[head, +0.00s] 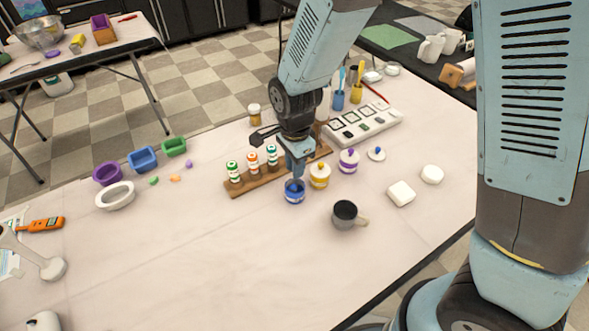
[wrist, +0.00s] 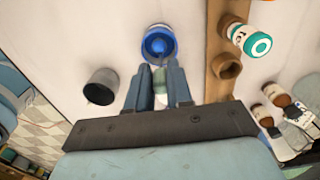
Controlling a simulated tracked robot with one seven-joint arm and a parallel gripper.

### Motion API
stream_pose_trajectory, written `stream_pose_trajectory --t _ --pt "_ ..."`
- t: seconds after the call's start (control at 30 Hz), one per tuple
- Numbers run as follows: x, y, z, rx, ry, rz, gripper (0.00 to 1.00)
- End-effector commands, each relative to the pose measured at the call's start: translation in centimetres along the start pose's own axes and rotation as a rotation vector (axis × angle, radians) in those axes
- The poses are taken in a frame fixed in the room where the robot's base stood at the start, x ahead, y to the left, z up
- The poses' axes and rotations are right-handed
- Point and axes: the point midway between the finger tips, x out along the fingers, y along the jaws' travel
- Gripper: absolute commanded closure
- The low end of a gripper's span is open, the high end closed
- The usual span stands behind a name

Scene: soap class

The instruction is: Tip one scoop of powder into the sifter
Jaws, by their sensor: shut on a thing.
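My gripper (head: 296,169) points down over the open blue jar (head: 294,192) on the pale table. In the wrist view its two fingers (wrist: 158,88) are shut on a pale thing between them, which looks like the scoop's handle; its far end is hard to make out. The blue jar (wrist: 158,43) is just beyond the fingertips, with blue inside. A grey cup-shaped vessel with a tan handle (head: 346,215), apparently the sifter, stands right and nearer in the head view. It also shows left of the fingers in the wrist view (wrist: 101,87).
A yellow-banded jar (head: 319,176) and a purple-banded jar (head: 349,161) stand close on the right. A wooden rack (head: 240,187) with several small bottles is close on the left. A loose lid (head: 376,154) lies behind.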

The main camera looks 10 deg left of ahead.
Motion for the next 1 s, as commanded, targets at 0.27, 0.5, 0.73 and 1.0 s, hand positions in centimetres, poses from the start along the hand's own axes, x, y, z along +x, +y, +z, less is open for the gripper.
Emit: stream_pose_trajectory --t 0.27,0.5,0.73,1.0 --pt "-2.1 0.0 0.0 -0.001 0.000 -0.002 0.97" --pt "-3.8 0.0 0.0 0.000 0.000 -0.001 0.97" --pt "-5.4 0.0 0.0 0.000 0.000 -0.001 0.97" --pt "-6.3 0.0 0.0 0.000 0.000 0.000 0.97"
